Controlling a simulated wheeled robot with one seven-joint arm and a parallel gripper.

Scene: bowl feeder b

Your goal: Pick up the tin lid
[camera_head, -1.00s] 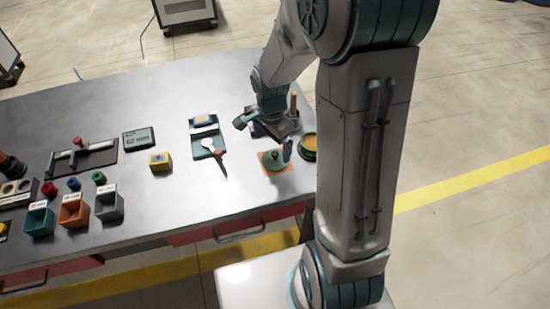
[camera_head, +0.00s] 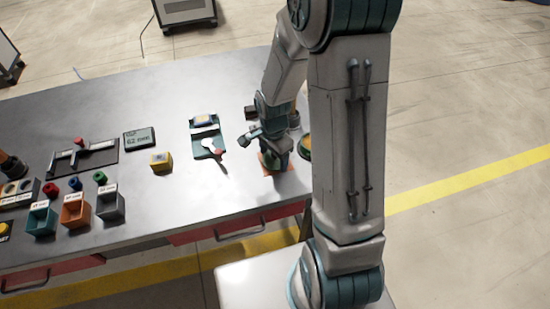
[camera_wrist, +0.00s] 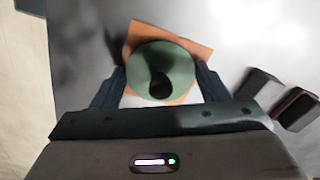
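The tin lid (camera_wrist: 152,59) is a round green disc with a dark knob in its middle. It lies on an orange square mat (camera_wrist: 200,52). In the wrist view my gripper (camera_wrist: 160,84) has its two dark fingers spread to either side of the lid, with the knob between them. The fingers look open; I see no firm contact with the lid or knob. In the head view my gripper (camera_head: 270,153) is low over the mat and mostly hides the lid. A green tin (camera_head: 306,146) with a yellowish inside stands to the right, partly behind my arm.
Left of my gripper is a teal fixture (camera_head: 207,137) with a white part. A yellow block (camera_head: 160,161), a display reading 62 mm (camera_head: 139,139) and labelled bins (camera_head: 75,212) stand farther left. Dark blocks (camera_wrist: 258,84) show right of the fingers. The table front is clear.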

